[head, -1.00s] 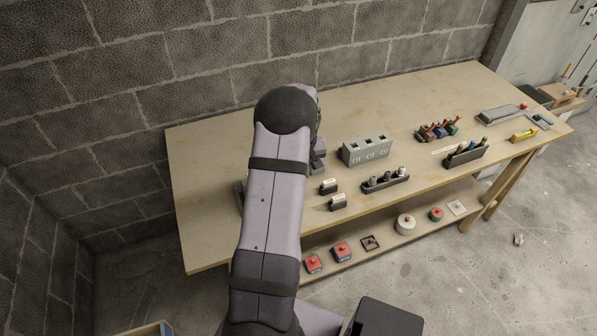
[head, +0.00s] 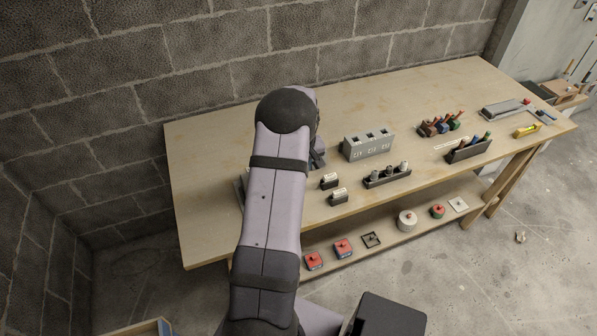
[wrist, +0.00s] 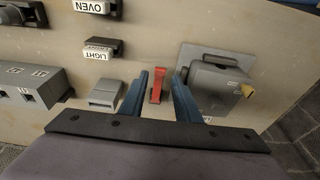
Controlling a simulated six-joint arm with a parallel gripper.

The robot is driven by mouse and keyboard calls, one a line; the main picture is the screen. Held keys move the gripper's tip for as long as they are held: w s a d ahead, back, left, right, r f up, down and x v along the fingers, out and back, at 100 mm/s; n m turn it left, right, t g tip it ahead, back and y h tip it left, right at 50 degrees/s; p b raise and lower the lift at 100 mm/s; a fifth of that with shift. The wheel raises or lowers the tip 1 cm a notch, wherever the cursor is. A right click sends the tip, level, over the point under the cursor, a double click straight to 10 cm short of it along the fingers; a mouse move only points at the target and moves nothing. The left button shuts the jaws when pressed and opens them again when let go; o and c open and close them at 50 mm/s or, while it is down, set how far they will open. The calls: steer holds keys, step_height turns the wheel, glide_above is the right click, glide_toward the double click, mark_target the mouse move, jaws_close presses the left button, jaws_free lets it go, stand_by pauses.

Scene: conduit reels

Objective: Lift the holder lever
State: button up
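A small red lever-like piece (wrist: 158,80) stands on the bench in the wrist view; I take it as the holder lever. My gripper (wrist: 161,77) is open, its two blue fingers on either side of the red piece with a visible gap on each side. I see no contact, and the height of the fingertips over it is hard to tell. A grey block with a sloped face (wrist: 105,94) is just left of the left finger. In the head view my arm hides the gripper and the red piece.
A grey box with a handle and yellow tab (wrist: 218,76) is close to the right finger. Blocks labelled LIGHT (wrist: 98,49) and OVEN (wrist: 97,7) lie beyond. A grey three-slot block (head: 368,146) stands right of my arm. The bench (head: 205,150) is clear at left.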

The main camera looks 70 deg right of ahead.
steer(key=shift+w+d+f+b, duration=0.1)
steer(key=shift+f+b, duration=0.35)
steer(key=shift+f, duration=0.25)
steer(key=shift+w+d+f+b, duration=0.15)
steer(key=shift+f+b, duration=0.25)
steer(key=shift+f, duration=0.3)
steer(key=shift+w+d+f+b, duration=0.1)
steer(key=shift+f+b, duration=0.35)
steer(key=shift+f, duration=0.25)
steer(key=c, duration=0.6)
steer(key=shift+r, duration=0.15)
